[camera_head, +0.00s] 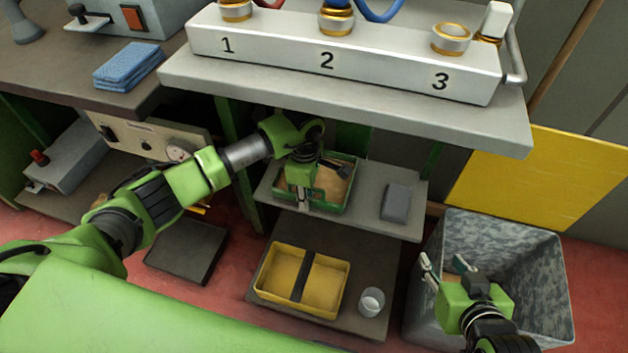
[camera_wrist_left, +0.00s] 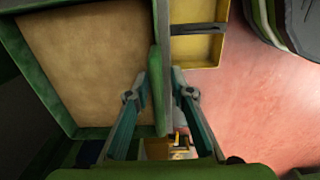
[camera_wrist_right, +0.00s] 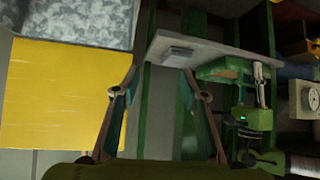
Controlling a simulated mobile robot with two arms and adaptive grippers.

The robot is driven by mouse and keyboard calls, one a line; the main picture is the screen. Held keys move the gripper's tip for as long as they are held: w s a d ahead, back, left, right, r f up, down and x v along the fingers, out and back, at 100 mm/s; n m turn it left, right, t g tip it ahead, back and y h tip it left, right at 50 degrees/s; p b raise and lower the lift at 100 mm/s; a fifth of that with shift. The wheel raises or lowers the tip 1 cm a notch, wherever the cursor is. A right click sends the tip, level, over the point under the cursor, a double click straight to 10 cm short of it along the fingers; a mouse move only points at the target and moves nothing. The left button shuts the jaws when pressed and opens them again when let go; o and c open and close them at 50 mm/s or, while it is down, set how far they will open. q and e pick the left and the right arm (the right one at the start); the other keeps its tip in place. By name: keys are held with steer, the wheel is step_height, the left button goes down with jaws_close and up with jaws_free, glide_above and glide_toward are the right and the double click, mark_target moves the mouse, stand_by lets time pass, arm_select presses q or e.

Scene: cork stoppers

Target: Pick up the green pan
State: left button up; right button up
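The green pan (camera_head: 353,184), with a tan inner floor, sits on the grey middle shelf under the bench. My left gripper (camera_head: 303,194) is over its front side, fingers pointing down. In the left wrist view the pan (camera_wrist_left: 18,45) fills the left side, and its green side wall runs between the two open fingers (camera_wrist_left: 157,90). I cannot tell whether either finger touches the wall. My right gripper (camera_head: 443,264) is open and empty over the grey bin, away from the pan. The pan's green side also shows in the right wrist view (camera_wrist_right: 222,68).
A grey block (camera_head: 396,202) lies right of the pan on the shelf (camera_head: 375,180). Below are a yellow divided tray (camera_head: 271,302) and a clear cup (camera_head: 371,301). The numbered bench unit (camera_head: 345,60) overhangs above. The speckled bin (camera_head: 545,290) stands at right.

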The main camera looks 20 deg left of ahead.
arm_select(q)
steer(key=shift+f, duration=0.1)
jaws_close()
stand_by(0.3)
